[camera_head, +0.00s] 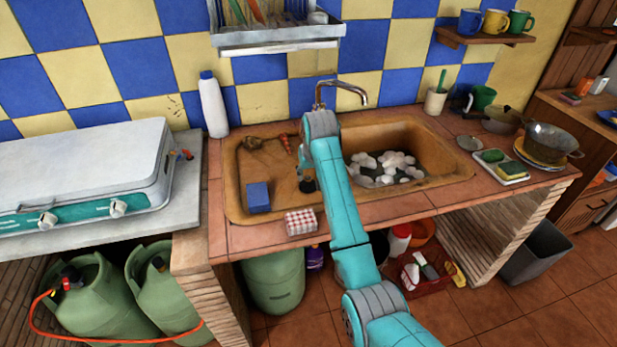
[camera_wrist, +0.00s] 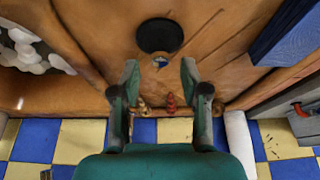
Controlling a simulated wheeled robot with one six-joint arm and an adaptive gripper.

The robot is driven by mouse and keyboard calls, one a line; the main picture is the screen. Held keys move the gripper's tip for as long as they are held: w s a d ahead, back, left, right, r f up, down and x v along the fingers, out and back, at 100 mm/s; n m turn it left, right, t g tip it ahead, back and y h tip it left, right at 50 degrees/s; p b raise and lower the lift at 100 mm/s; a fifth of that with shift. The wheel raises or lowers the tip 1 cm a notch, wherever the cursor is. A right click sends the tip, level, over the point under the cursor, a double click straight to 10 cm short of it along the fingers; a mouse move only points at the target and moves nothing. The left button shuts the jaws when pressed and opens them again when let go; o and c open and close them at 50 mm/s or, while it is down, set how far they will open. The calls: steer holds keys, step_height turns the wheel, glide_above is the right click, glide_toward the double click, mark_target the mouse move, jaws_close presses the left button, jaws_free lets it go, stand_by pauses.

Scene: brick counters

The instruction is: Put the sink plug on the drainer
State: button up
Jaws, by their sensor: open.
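The sink plug appears to be the round black disc (camera_wrist: 160,30) in the wrist view, with a small bluish bit at its edge. It lies on the brown drainer (camera_wrist: 222,60), between the foamy basin and a blue block. In the head view the drainer (camera_head: 240,180) is the flat left part of the sink unit. My gripper (camera_wrist: 160,78) is open and empty, its two fingers apart with the disc just beyond their tips.
The blue block (camera_head: 258,197), a brown lump (camera_head: 251,143) and a red-orange item (camera_head: 286,147) lie on the drainer. The basin (camera_head: 425,150) holds white foam. A checked box (camera_head: 300,221) is at the front edge; a white bottle (camera_head: 213,105) stands behind left.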

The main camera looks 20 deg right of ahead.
steer(key=v, duration=0.8)
steer(key=shift+s+r, duration=0.2)
steer(key=shift+r, duration=0.05)
